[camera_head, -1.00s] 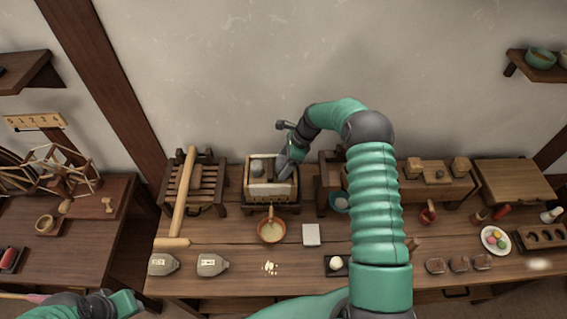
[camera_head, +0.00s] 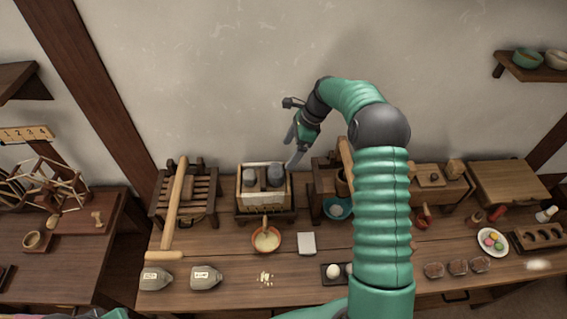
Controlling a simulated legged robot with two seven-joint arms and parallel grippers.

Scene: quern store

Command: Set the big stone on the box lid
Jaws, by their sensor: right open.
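A wooden box (camera_head: 249,202) with a pale front stands on a dark stand near the back of the bench. Two grey stones sit side by side at its top, a left one (camera_head: 250,176) and a right one (camera_head: 276,175). The right stone looks slightly larger, but I cannot tell for sure. The box's rim partly hides their undersides, so I cannot see exactly how they rest on the lid. My right gripper (camera_head: 293,150) is open and empty, above and to the right of the right stone, apparently clear of it. My left gripper's fingers are out of view.
A bowl (camera_head: 267,240) with a spout above it is in front of the box. A slatted rack with a long wooden pole (camera_head: 175,205) stands left. A wooden frame (camera_head: 325,180) stands close on the right. Two grey bags (camera_head: 205,277) and a white block (camera_head: 307,243) lie in front.

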